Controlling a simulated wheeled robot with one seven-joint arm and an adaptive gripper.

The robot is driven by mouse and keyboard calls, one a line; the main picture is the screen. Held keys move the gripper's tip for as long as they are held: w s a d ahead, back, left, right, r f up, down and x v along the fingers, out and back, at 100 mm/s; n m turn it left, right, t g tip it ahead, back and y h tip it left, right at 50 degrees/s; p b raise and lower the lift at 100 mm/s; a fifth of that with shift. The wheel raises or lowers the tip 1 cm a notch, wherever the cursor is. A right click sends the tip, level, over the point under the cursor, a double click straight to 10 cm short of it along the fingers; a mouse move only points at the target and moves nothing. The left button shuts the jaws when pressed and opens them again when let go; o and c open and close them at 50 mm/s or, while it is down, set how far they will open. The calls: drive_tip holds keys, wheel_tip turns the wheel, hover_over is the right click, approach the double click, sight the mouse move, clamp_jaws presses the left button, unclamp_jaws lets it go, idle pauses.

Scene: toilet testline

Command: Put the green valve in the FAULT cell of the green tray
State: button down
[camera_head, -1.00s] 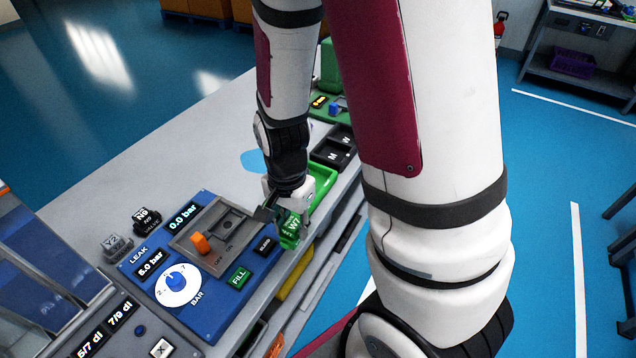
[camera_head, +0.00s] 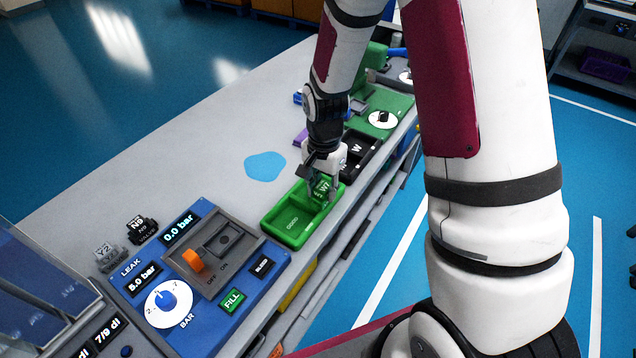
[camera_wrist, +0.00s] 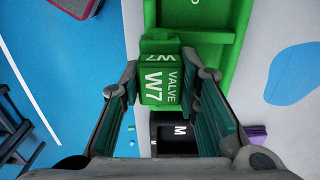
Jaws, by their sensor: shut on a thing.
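The green valve (camera_head: 322,187), marked W7, is held between the fingers of my gripper (camera_head: 323,192). In the wrist view the valve (camera_wrist: 160,80) sits upright between the two finger pads of my gripper (camera_wrist: 165,100), its VALVE W7 label facing the camera. The green tray (camera_head: 268,237) lies on the bench, its near cell empty with a label that looks like GOOD. My gripper and the valve are over the tray's far end. I cannot tell whether the valve touches the tray. The far cell's label is hidden. The tray also shows in the wrist view (camera_wrist: 222,75).
A black tray (camera_head: 362,150) with lettered cells stands just beyond the green tray. A blue test panel (camera_head: 200,270) with an orange switch is on the near side. A green station (camera_head: 395,105) is farther back. The bench around the flat blue patch (camera_head: 265,166) is clear.

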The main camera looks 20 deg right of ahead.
sight(316, 185)
drive_tip(key=w, duration=0.5)
drive_tip(key=shift+f, duration=2)
drive_tip(key=shift+f, duration=0.1)
drive_tip(key=c, duration=1.2)
unclamp_jaws()
